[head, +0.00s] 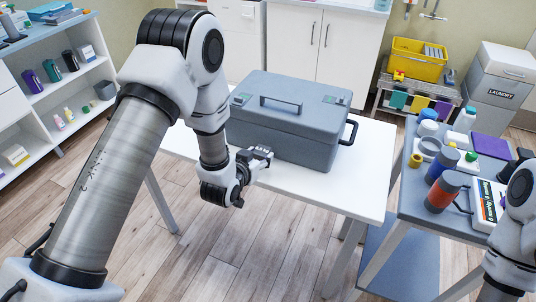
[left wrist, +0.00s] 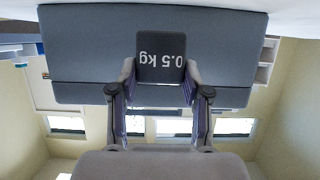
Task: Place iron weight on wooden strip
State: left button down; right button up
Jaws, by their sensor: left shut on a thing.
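The iron weight (left wrist: 160,48) is a dark block marked "0.5 kg", its lettering upside down in the left wrist view. My left gripper (left wrist: 160,72) is shut on it, one finger on each side. In the head view the left gripper (head: 260,156) is at the front edge of the white table, close in front of the grey case; the weight is hard to make out there. I cannot make out a wooden strip in either view. My right arm shows at the right edge of the head view, but its gripper does not.
The grey lidded case (head: 290,118) takes up much of the white table (head: 372,165); bare tabletop shows in front of it. A blue-grey side table (head: 420,205) at right holds bottles and jars. A shelf (head: 50,100) stands at left. A yellow crate (head: 418,60) is at the back.

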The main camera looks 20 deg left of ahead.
aim_at(264, 150)
pick_arm(q)
jog(key=w, duration=0.4)
jog(key=shift+d+f, duration=0.15)
jog(key=shift+d, duration=0.2)
notch_tip(264, 150, down, 4)
jog(key=shift+r+p, duration=0.2)
jog(key=shift+p, duration=0.3)
jog(key=shift+s+f, duration=0.1)
jog(key=c, duration=0.5)
grip_release()
